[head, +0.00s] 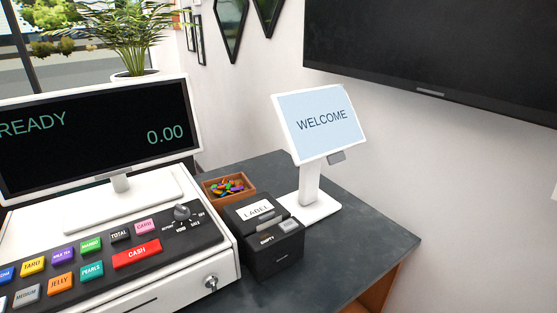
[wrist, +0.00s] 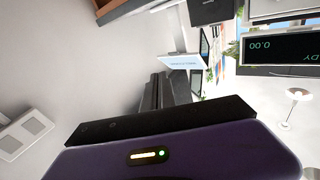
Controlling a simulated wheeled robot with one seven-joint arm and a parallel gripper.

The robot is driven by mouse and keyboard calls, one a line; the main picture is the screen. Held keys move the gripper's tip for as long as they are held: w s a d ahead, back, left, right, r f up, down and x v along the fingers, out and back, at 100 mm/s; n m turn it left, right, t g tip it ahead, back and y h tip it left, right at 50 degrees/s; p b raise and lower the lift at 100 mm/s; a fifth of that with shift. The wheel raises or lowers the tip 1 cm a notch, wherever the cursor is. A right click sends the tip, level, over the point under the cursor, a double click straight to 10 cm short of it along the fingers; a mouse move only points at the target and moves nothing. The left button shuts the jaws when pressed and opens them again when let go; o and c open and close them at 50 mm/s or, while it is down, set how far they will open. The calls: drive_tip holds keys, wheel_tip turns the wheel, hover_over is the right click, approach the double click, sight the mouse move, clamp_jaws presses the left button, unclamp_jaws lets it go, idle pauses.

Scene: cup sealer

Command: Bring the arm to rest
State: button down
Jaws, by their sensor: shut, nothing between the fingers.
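My gripper (wrist: 160,78) shows only in the wrist view, its dark fingers together and empty beyond the purple wrist housing. It points into open air, with nothing touching the fingertips. The arm is out of the head view. The wrist view is turned over, so the register screen (wrist: 277,48) appears upside down at its upper right.
A cash register (head: 100,215) with coloured keys stands on the dark counter (head: 370,240). Beside it are a black label printer (head: 270,250), a wooden box (head: 212,198) of colourful pieces and a white welcome display (head: 318,125). A large black wall screen (head: 440,50) hangs at right.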

drive_tip(key=s+f+g, duration=0.2)
drive_tip(key=s, duration=0.6)
drive_tip(key=s+d+f+n+g, duration=0.1)
drive_tip(key=s+f+g, duration=0.1)
drive_tip(key=s, duration=0.5)
drive_tip(key=shift+s+d+f+y, duration=0.2)
drive_tip(key=shift+s+f+y, duration=0.15)
drive_tip(key=shift+f, duration=0.4)
